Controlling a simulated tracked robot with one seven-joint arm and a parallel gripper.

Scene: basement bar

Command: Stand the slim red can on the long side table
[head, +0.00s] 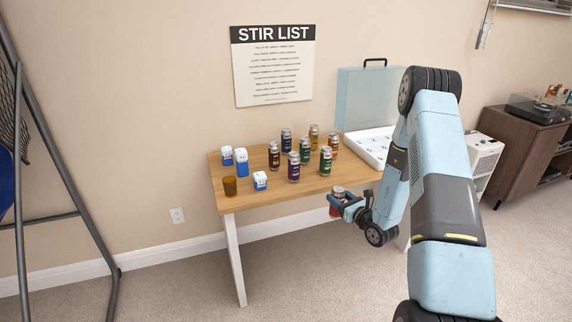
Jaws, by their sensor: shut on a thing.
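My gripper (343,205) is at the end of my arm, in front of the right part of the table's front edge. It is shut on a slim red can (336,194) with a silver top, which looks roughly upright. The fingers hide part of the can. The long side table (225,200) has a light wooden top and white legs and stands against the wall. In the picture the can overlaps the table's front edge; I cannot tell the exact gap between them.
Several cans (293,167) in different colours stand mid-table. Blue-and-white boxes (241,163) and an amber cup (230,186) stand at the left. An open case (362,151) with a white tray fills the right end. The front strip of tabletop right of the boxes is bare.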

